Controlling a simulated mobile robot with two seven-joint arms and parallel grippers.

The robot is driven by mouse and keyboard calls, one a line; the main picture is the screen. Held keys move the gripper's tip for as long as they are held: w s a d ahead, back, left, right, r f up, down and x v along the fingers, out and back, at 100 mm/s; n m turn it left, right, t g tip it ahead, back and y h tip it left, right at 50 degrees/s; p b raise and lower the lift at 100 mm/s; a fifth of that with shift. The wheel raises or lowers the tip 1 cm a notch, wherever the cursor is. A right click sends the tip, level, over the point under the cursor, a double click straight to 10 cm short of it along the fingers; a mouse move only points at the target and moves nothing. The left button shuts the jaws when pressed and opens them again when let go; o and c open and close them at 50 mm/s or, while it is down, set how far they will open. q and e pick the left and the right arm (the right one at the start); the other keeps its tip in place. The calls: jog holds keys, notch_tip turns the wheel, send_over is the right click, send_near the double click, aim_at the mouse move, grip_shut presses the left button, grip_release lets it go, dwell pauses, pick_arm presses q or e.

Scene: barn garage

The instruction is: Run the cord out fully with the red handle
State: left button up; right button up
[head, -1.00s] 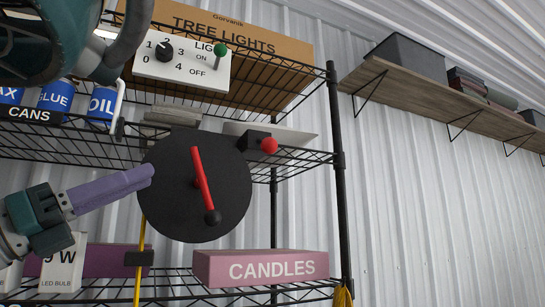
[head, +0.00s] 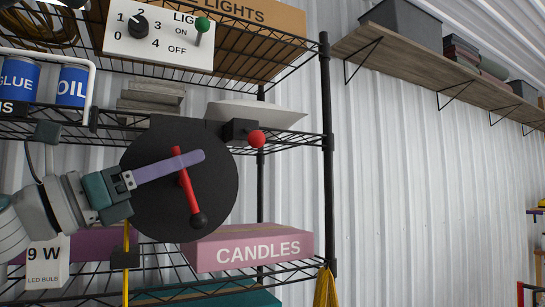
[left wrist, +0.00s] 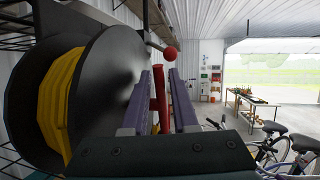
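The black reel (head: 222,205) hangs on the wire shelf, its round face toward me. The red handle (head: 188,190) crosses the face, leaning slightly, with a black knob at its low end. My left gripper (head: 202,156) reaches in from the left, one purple finger crossing in front of the handle's upper part. In the left wrist view the red handle (left wrist: 158,100) stands between the two spread fingers; no firm grip on it shows. The yellow cord (left wrist: 62,100) is wound on the reel, and a length (head: 126,280) hangs below. My right gripper is not in view.
A red ball knob (head: 257,139) on a black block sits close to the reel's upper right. A pink candles box (head: 250,250) is below right. A switch panel (head: 158,42) is above. The space right of the shelf post (head: 328,180) is open before the wall.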

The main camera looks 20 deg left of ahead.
pick_arm(q)
grip_shut()
dwell(1.4)
